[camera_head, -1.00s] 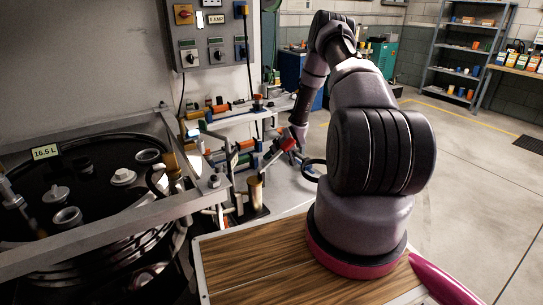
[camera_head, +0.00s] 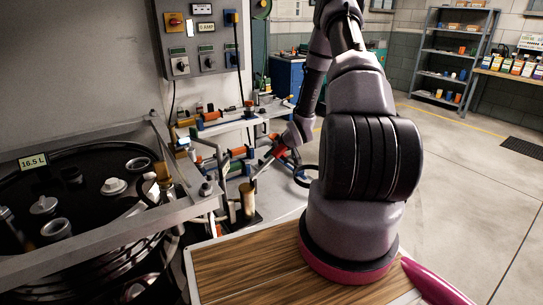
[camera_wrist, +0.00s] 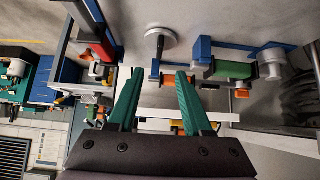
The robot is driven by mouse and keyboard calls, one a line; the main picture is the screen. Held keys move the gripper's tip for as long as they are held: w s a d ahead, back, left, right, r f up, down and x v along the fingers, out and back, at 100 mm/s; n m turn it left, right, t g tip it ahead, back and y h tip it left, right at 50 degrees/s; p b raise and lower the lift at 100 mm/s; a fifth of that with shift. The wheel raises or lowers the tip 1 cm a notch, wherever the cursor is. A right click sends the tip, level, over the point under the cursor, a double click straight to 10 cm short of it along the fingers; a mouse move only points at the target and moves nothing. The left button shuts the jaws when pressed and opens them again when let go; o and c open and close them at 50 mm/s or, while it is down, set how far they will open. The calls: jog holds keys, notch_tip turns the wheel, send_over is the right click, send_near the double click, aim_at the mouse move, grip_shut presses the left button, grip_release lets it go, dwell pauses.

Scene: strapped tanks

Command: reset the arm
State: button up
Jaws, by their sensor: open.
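My arm (camera_head: 365,150) rises from its magenta-ringed base and bends down toward the piping beside the wall. My gripper shows in the wrist view (camera_wrist: 158,100) with two green fingers apart and nothing between them. In the head view, the arm's end hangs near the pipes and valves, and its fingers are hard to make out. A round grey disc on a stem (camera_wrist: 161,40) shows beyond the fingers in the wrist view. A green block-like fitting (camera_wrist: 228,70) is to the right of the fingers.
A black tank (camera_head: 95,190) labelled 16.5 L stands at left behind a metal frame (camera_head: 120,226). A control box (camera_head: 200,45) hangs on the wall above the pipes (camera_head: 235,150). Shelves (camera_head: 452,55) stand at the back right. The floor (camera_head: 465,190) at right is clear.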

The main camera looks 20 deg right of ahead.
dwell(0.4)
jog(key=s+a+r+m+h, duration=0.1)
jog(key=s+r, duration=0.2)
jog(key=r, duration=0.7)
jog(key=s+a+r+m+g+h, duration=0.1)
jog(key=s+r, duration=0.1)
jog(key=r, duration=0.9)
jog(key=s+a+r+m+h, duration=0.1)
jog(key=s+r, duration=0.2)
jog(key=r, duration=0.7)
jog(key=s+a+r+m+y, duration=0.1)
jog(key=s+a+r, duration=0.2)
jog(key=s+r, duration=0.2)
jog(key=s+a+r+m+y, duration=0.1)
jog(key=s+a+r, duration=0.3)
jog(key=s, duration=0.8)
jog(key=s+a+r+m+y, duration=0.1)
jog(key=s+a+r, duration=0.3)
jog(key=s, duration=0.5)
notch_tip(320, 180, up, 2)
jog(key=shift+a+r+g, duration=0.15)
jog(key=shift+a+g, duration=0.05)
jog(key=shift+g, duration=0.2)
